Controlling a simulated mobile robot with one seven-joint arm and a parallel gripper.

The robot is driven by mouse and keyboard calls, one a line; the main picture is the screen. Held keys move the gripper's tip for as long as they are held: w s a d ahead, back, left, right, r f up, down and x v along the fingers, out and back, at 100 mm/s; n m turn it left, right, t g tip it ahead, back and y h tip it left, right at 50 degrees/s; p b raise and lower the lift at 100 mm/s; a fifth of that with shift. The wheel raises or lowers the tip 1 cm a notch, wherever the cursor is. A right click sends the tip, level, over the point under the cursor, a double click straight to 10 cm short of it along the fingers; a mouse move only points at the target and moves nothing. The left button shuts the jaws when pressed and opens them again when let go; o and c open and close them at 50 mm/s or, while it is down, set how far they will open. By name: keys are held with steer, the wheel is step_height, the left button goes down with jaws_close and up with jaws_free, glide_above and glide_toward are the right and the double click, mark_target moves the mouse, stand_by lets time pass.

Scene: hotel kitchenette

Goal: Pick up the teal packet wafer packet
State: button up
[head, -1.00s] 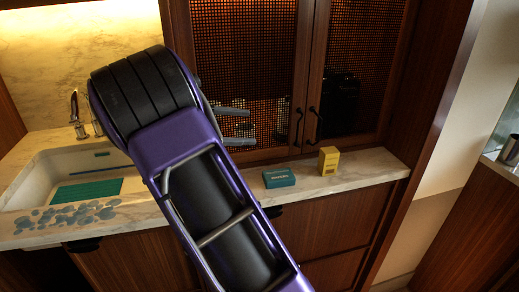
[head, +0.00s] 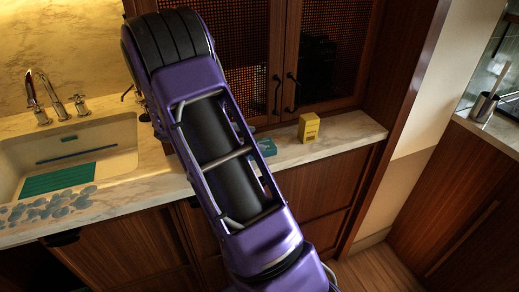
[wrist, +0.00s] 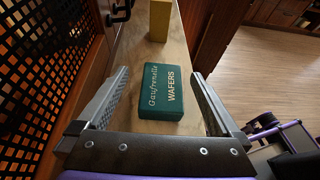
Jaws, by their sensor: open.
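The teal wafer packet (wrist: 160,92) lies flat on the marble counter, its "Gaufrenelle WAFERS" label facing up in the wrist view. In the head view the packet (head: 267,147) shows only in part, behind my purple arm. My gripper (wrist: 160,92) is open, with one finger left of the packet and one right of it. The packet's near end lies between the fingers with gaps on both sides. I cannot tell the gripper's height above the counter. In the head view the gripper is hidden behind my arm.
A yellow box (head: 308,127) stands upright on the counter (head: 345,133) beyond the packet; it also shows in the wrist view (wrist: 159,20). Cabinet doors with perforated panels (wrist: 45,60) rise close along the counter's back. A sink (head: 110,140) is at the left.

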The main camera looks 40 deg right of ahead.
mark_target(271, 142)
steer(key=shift+s+x, duration=0.1)
steer(key=shift+x, duration=1.45)
steer(key=shift+s+x, duration=0.15)
steer(key=shift+x, duration=1.35)
steer(key=shift+a+f, duration=0.2)
steer(key=shift+c, duration=0.3)
steer(key=c, duration=1.2)
steer(key=shift+c, duration=0.5)
steer(key=shift+r, duration=0.15)
